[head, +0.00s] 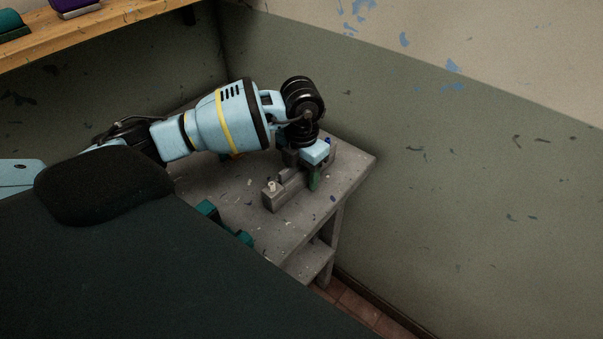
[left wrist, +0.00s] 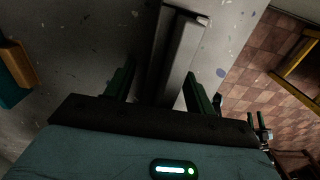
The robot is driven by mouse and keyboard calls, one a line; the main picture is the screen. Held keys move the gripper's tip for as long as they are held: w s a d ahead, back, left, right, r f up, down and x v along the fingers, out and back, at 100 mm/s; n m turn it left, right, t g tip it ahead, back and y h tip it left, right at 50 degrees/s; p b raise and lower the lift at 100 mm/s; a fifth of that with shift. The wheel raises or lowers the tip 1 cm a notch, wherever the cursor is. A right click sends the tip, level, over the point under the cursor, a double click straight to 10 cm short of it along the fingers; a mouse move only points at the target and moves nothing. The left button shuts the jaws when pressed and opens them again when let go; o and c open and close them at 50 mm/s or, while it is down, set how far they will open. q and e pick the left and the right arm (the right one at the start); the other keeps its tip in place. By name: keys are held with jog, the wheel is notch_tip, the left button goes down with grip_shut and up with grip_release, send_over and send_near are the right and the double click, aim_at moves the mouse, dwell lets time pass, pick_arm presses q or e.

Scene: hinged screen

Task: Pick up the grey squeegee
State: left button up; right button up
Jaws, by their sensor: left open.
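The grey squeegee (head: 280,193) is on the grey table, below my left gripper (head: 304,175) and partly hidden by it. In the left wrist view the squeegee shows as a long grey bar (left wrist: 177,48) running between the two green fingers of the left gripper (left wrist: 157,88). The fingers are apart, one on each side of the bar, with a visible gap on the side of the right finger. The gripper is open and its near part hides the lower end of the bar.
A dark screen panel (head: 180,270) covers the foreground and hides part of the table (head: 345,165). Teal objects (head: 207,208) lie by its edge. Walls close off the table behind and at right. A wooden shelf (head: 100,30) hangs at upper left.

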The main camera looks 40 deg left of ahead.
pick_arm(q)
grip_shut()
jog(key=shift+r, duration=0.1)
jog(key=shift+r, duration=0.15)
jog(key=shift+r, duration=1.45)
jog(key=shift+d+r, duration=0.2)
jog(key=shift+d, duration=0.05)
jog(key=s+d, duration=0.3)
jog(key=d, duration=0.4)
jog(key=s+d+r, duration=0.1)
jog(key=s+d, duration=0.2)
jog(key=d, duration=0.4)
jog(key=shift+s+r+b, duration=0.2)
jog(key=shift+s+b, duration=0.15)
jog(key=shift+b, duration=0.05)
